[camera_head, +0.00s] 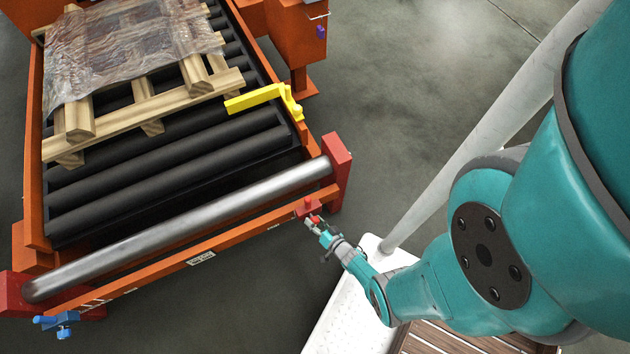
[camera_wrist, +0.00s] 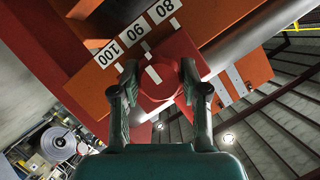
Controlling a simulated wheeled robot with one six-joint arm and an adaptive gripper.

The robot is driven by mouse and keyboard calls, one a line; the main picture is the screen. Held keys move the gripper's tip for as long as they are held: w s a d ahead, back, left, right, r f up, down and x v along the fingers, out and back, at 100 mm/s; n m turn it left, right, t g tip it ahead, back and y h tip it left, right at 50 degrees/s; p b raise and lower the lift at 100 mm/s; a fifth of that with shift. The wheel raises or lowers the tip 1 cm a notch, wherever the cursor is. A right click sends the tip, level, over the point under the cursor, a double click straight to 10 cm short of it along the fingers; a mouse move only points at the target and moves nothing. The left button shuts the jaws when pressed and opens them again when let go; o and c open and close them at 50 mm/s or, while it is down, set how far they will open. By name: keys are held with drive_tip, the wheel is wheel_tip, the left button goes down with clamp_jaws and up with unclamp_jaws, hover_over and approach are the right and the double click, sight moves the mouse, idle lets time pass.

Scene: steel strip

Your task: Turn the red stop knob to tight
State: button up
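The red stop knob (camera_wrist: 160,92) is in the middle of the wrist view, in front of a red block (camera_wrist: 178,48). A white mark shows on the knob and another on the block above it. My gripper (camera_wrist: 159,80) has one finger on each side of the knob, very close to it; I cannot tell whether the fingers press on it. In the head view my gripper (camera_head: 318,226) is at the small red stop on the orange rail, near the right end of the steel roller.
An orange rail (camera_wrist: 100,75) carries number labels 100, 90 and 80. The steel roller (camera_head: 190,232) lies across the conveyor's near end. A wrapped wooden pallet (camera_head: 130,108) sits on black rollers. A yellow lever (camera_head: 255,99) and a blue fitting (camera_head: 62,322) stand at the conveyor's edges.

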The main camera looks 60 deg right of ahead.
drive_tip(key=shift+o, duration=1.4)
drive_tip(key=shift+r, duration=0.1)
drive_tip(key=shift+r, duration=4.9)
